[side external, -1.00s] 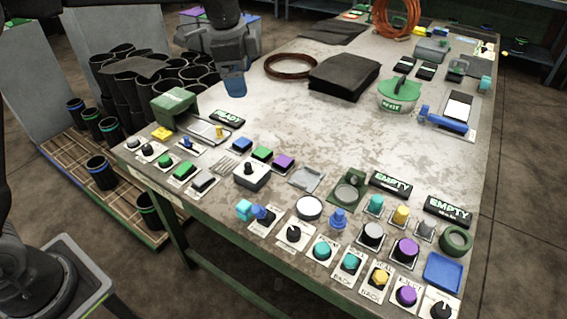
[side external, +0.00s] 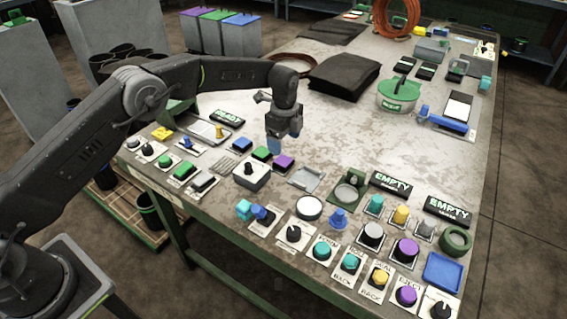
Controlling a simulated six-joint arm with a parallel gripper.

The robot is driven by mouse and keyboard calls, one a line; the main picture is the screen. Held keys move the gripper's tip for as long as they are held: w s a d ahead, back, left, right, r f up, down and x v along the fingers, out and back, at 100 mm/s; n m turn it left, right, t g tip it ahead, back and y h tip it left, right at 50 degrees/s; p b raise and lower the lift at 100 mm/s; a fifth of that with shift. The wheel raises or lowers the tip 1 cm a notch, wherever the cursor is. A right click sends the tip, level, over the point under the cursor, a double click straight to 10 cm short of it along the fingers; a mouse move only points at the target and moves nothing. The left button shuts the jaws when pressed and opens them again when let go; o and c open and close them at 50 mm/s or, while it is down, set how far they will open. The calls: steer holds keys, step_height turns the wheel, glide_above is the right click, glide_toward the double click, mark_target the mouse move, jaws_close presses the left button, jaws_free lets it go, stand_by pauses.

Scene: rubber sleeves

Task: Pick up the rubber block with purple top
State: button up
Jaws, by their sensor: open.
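The block with the purple top (side external: 285,162) lies on the near left part of the worn table, at the right end of a short row. A green-topped block (side external: 262,153) and a blue-topped block (side external: 242,144) sit to its left. My gripper (side external: 275,147) points down with its blue fingertips just above and behind the purple and green blocks in the picture. It is open and empty, and appears apart from the purple block. The gap between the fingers is hard to see from this side.
A black knob box (side external: 251,175) stands in front of the row, and a grey metal plate (side external: 305,180) lies to its right. A READY sign (side external: 228,118) is behind on the left. The table's middle (side external: 340,130) is clear. Lidded bins (side external: 220,32) stand beyond.

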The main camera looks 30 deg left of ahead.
mark_target(284, 161)
step_height(284, 161, down, 8)
steer(key=shift+w+r, duration=0.1)
steer(key=shift+r, duration=0.05)
steer(key=c, duration=1)
